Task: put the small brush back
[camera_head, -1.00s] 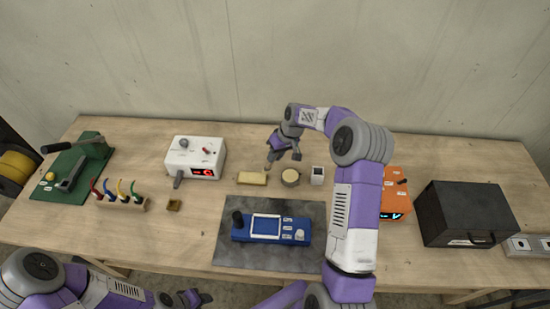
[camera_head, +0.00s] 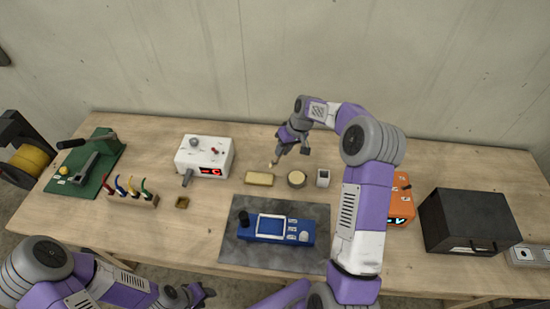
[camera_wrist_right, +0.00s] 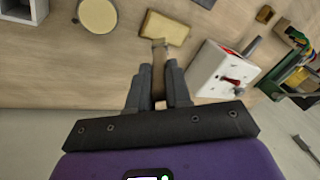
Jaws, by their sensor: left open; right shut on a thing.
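My right gripper (camera_head: 281,151) is shut on the small brush, over the back of the table. The brush (camera_head: 271,164) points down, its tip showing below the fingers. In the right wrist view, the brush (camera_wrist_right: 159,60) sticks out between the two dark fingers (camera_wrist_right: 158,75), its pale tip overlapping the edge of a tan block (camera_wrist_right: 166,27). Whether it touches the block is unclear. A small square open-topped holder (camera_head: 323,178) stands right of a round tin (camera_head: 297,179); it also shows in the wrist view (camera_wrist_right: 22,10). My left gripper (camera_head: 196,294) is open and empty at the front edge.
A white station (camera_head: 204,157) with a red display stands left of the tan block. A blue device (camera_head: 272,228) lies on a dark mat (camera_head: 245,258). An orange box (camera_head: 402,205) and a black case (camera_head: 468,221) are at the right.

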